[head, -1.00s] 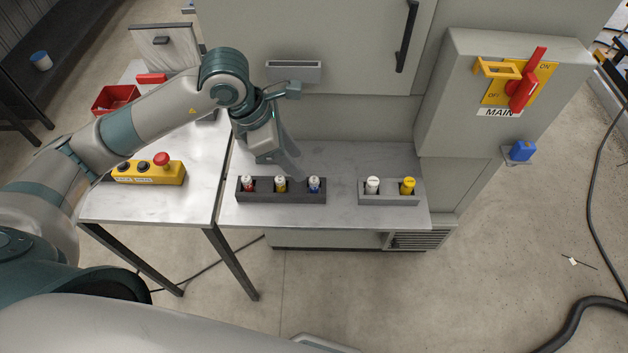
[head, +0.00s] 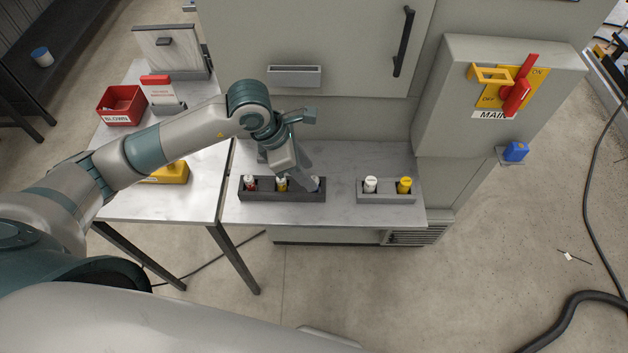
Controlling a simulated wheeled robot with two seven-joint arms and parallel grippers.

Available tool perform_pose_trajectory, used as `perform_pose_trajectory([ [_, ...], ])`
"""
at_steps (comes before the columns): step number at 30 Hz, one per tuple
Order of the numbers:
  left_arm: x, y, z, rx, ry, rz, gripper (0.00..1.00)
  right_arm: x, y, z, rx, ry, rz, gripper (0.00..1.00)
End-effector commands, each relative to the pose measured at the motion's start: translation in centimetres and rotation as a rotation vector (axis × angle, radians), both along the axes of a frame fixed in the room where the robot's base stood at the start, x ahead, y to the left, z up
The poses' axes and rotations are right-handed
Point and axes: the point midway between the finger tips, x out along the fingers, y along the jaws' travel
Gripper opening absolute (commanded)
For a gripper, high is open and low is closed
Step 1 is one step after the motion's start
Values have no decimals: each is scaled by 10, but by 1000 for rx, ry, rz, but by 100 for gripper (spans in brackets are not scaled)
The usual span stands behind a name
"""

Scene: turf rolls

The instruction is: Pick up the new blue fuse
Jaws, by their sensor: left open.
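The blue fuse stands upright and is mostly hidden behind my left gripper. My right gripper is out of view.
A grey holder (head: 386,198) with a white and a yellow fuse stands to the right. A red bin marked BLOWN (head: 121,105) and a yellow button box (head: 172,174) are on the left table. The cabinet (head: 310,45) rises behind.

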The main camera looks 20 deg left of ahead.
Motion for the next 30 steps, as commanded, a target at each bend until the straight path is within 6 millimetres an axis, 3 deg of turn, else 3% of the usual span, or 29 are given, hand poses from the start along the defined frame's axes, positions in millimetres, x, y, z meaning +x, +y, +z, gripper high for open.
perform_pose_trajectory([
  [1,0,-3,-1,0,5,1,40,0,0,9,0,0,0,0],
  [9,4,-9,-23,0,2,1,40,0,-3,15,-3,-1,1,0],
  [22,4,-9,-24,1,0,0,40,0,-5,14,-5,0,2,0],
  [27,4,-9,-24,0,1,0,2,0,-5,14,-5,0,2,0],
  [30,4,-9,-23,0,0,0,0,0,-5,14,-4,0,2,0],
])
